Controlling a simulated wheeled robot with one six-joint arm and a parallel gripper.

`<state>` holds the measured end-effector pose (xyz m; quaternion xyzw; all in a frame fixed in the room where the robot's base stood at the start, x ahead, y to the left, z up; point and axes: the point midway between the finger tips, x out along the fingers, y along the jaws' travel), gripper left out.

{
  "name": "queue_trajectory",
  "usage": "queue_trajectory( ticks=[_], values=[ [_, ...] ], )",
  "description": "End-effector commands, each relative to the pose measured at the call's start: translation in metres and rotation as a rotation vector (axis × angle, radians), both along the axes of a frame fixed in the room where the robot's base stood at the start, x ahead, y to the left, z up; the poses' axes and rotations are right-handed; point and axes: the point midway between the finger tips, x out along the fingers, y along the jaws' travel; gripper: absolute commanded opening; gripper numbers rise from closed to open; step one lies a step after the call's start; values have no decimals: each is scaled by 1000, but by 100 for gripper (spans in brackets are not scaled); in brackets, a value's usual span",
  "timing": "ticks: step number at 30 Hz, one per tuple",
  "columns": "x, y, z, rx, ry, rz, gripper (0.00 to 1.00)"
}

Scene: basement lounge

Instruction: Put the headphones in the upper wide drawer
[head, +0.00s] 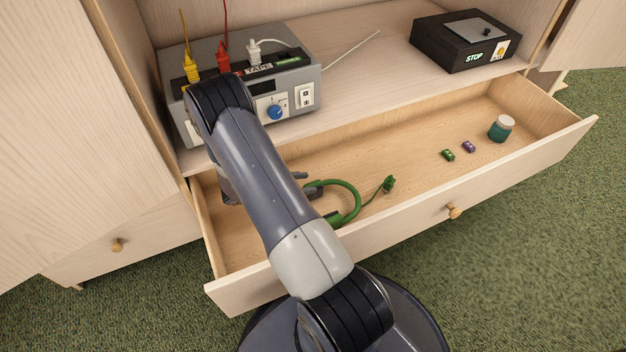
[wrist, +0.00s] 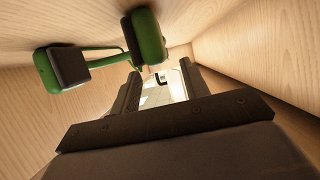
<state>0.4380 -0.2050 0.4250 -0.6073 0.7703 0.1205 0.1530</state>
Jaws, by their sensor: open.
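The wide drawer (head: 510,172) below the cabinet shelf is pulled out. The green headphones (head: 357,203) are inside it, toward the left part, partly hidden behind my arm. In the wrist view the green headphones (wrist: 148,38) show at upper left, with dark ear pads and a thin band. My gripper (wrist: 160,88) is open, with nothing between its fingers. It is low inside the drawer, beside the headphones and apart from them in the wrist view. In the head view my arm hides most of the gripper.
A grey device (head: 300,72) with cables and a black box (head: 465,42) stand on the shelf above. The drawer's middle has bare floor.

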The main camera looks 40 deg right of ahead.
Motion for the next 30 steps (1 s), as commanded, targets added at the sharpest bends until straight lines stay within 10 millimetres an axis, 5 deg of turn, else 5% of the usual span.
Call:
queue_trajectory(
  ticks=[9, 30],
  values=[
    [7, 31, 13, 0, 1, 0, 43],
    [7, 31, 13, 0, 1, -1, 43]
  ],
)
